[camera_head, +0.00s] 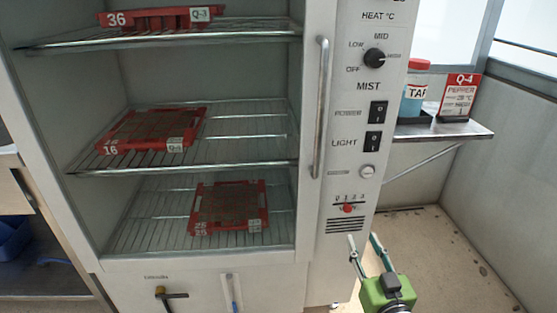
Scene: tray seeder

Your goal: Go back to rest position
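My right gripper (364,239) is at the lower right of the head view, in front of the lower corner of the cabinet's control panel (346,190). Its green body is near the bottom edge and its two thin fingers point up and stand apart with nothing between them. It is below the vertical door handle (321,110) and appears clear of it. My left gripper is not in view.
The cabinet holds red trays on wire shelves: an upper tray (158,19), a middle tray (152,130) and a lower tray (229,208). A side shelf (440,130) bears a blue bottle (414,92) and a red-and-white sign (460,96). Floor (440,240) at right is open.

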